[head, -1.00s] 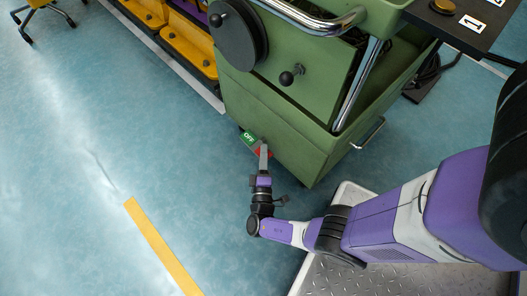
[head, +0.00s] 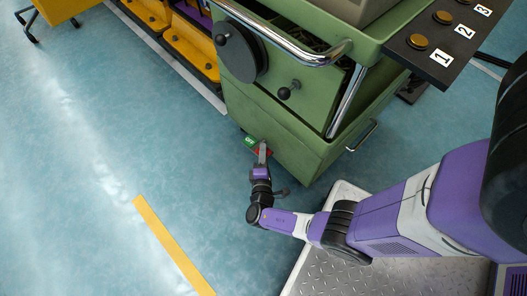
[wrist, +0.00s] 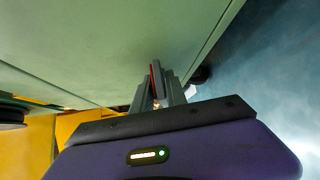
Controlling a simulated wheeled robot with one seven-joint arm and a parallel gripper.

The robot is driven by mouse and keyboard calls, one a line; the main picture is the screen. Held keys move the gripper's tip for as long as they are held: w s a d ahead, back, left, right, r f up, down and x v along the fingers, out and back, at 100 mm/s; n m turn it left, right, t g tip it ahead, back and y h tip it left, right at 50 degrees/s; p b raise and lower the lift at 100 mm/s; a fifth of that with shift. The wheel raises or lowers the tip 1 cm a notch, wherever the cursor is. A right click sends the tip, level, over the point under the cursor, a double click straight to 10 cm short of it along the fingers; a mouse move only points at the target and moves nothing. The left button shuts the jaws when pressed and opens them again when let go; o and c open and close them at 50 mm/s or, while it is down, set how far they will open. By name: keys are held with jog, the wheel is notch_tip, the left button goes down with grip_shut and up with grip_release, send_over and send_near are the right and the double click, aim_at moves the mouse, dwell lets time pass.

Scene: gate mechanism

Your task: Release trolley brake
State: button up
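The green trolley (head: 285,135) stands in the upper middle of the head view. At its lower near corner are a small green OFF pedal (head: 249,141) and a red pedal (head: 267,152). My gripper (head: 262,147) points at the red pedal from the near side, and its tip overlaps the pedal; I cannot tell whether they touch. In the wrist view, the grey fingers (wrist: 160,82) look close together beneath the trolley's green panel (wrist: 110,50). A thin red strip (wrist: 152,82) shows at the fingers, mostly hidden by them.
A dark wheel (wrist: 200,75) sits just right of the fingers. The trolley has a chrome handle (head: 290,48) and a black knob (head: 284,93). A black panel with numbered buttons (head: 440,45) is at upper right. Yellow bins (head: 190,65) stand at the back. The blue floor on the left is open.

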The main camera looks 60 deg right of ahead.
jog(key=shift+o, duration=1.1)
jog(key=shift+a, duration=0.1)
jog(key=p+v, duration=0.1)
jog(key=v, duration=0.6)
jog(key=shift+s+a, duration=0.2)
jog(key=shift+a, duration=0.05)
jog(key=shift+r, duration=0.1)
